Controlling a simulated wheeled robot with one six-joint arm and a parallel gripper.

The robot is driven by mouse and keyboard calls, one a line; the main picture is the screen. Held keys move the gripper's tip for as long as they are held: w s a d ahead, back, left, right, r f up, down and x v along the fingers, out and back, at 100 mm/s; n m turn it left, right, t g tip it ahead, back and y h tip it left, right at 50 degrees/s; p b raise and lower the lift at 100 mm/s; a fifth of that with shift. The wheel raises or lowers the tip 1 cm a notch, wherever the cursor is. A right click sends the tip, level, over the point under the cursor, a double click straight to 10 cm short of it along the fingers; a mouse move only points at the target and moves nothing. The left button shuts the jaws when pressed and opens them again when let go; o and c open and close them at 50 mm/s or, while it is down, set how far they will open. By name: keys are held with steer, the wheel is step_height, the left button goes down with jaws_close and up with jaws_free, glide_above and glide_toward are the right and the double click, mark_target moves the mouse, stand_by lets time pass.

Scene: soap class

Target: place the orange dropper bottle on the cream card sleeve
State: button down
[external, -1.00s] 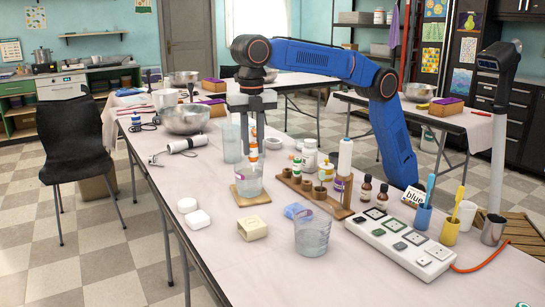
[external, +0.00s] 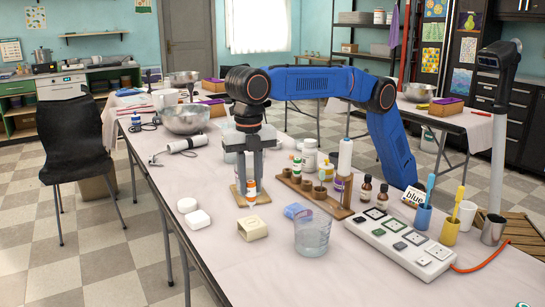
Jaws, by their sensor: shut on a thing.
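The orange dropper bottle (external: 251,191), with an orange band and white parts, is upright between the fingertips of my gripper (external: 251,183). My gripper points straight down and is shut on it. In the picture the bottle overlaps the wooden board; I cannot tell its exact height above the table. The cream card sleeve (external: 253,230) lies on the table in front of the board, just below the bottle in the picture and apart from it. Nothing is seen on top of the sleeve.
The wooden board (external: 262,197) is partly hidden by my gripper. White soaps (external: 197,219) lie left of the sleeve. A wooden rack (external: 325,203) and a power strip (external: 400,242) are farther right. The table's front left is clear.

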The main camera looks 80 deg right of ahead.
mark_target(251, 194)
steer(key=shift+f, duration=1.8)
steer(key=shift+f, duration=0.1)
steer(key=c, duration=1.5)
jaws_free()
steer(key=shift+c, duration=0.2)
step_height(251, 194, up, 12)
steer(key=shift+r, duration=0.1)
